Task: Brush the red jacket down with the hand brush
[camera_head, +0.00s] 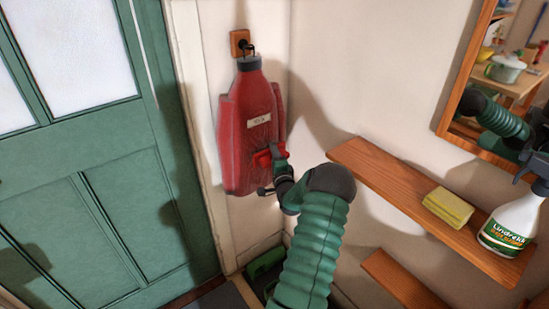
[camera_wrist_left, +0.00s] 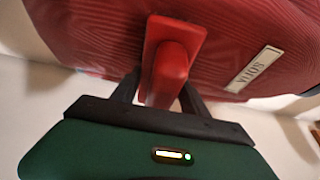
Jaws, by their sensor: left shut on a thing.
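The red jacket (camera_head: 250,95) hangs upright from a hook on the wall in the head view, with a pale name label on its chest. It fills the top of the left wrist view (camera_wrist_left: 90,35), its label reading "SOFIA". My left gripper (camera_head: 274,162) is shut on the red handle of the hand brush (camera_head: 262,159), in front of the jacket's lower right part. The brush also shows in the left wrist view (camera_wrist_left: 171,70), held against or very near the cloth; its bristles are hidden. My right gripper is not in view.
A green door (camera_head: 110,170) stands at left. At right, a wooden shelf (camera_head: 385,178) holds a yellow sponge (camera_head: 448,207) and a spray bottle (camera_head: 510,222), below a framed mirror (camera_head: 455,95). A lower shelf (camera_head: 400,283) and a green thing on the floor (camera_head: 265,262) lie below.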

